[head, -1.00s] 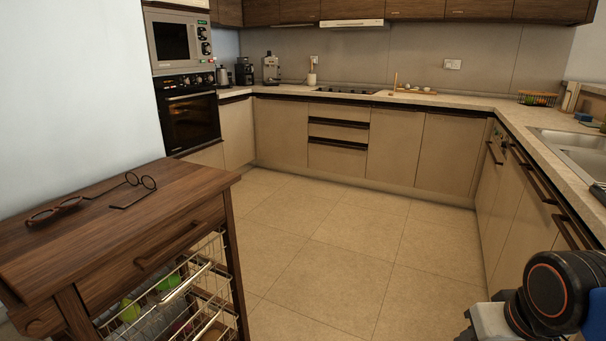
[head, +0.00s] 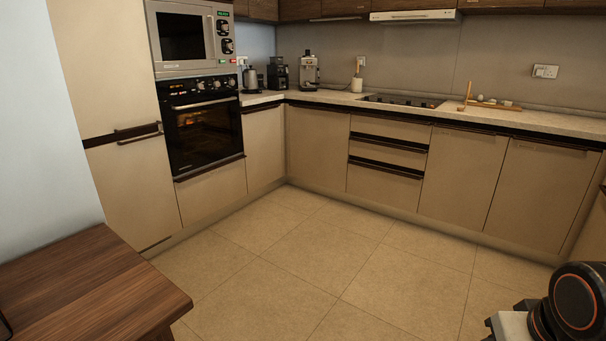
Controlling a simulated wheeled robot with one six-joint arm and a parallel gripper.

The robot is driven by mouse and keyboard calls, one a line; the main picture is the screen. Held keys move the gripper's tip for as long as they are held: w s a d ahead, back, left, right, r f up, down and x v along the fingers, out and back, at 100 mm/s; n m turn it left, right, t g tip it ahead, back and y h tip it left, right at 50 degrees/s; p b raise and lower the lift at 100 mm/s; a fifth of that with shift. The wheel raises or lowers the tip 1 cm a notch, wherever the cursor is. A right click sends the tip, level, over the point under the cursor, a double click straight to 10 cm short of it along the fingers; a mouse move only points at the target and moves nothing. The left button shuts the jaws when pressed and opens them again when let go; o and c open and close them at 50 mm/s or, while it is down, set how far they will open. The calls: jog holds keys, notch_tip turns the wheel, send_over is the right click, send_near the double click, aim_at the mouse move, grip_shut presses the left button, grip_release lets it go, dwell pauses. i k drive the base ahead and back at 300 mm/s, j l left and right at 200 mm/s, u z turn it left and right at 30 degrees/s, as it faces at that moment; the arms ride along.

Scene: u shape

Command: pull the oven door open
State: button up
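The oven (head: 205,131) is built into the tall cabinet at the left, below a microwave. Its black glass door is shut, with a light bar handle (head: 203,103) across the top and a row of knobs above. A warm glow shows through the glass. Part of my arm shows at the lower right corner. My gripper's fingers are not in view. The oven is across the floor, well away from my arm.
A wooden cart top (head: 85,290) stands close at the lower left. The tiled floor (head: 310,260) between me and the oven is clear. The microwave (head: 188,37) sits above the oven. Drawers and a counter (head: 340,98) with coffee machines run along the back.

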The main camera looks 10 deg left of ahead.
aim_at(169, 109)
jog(key=i+u, duration=0.15)
jog(key=i, duration=0.85)
jog(key=i+u, duration=0.15)
jog(key=i, duration=0.9)
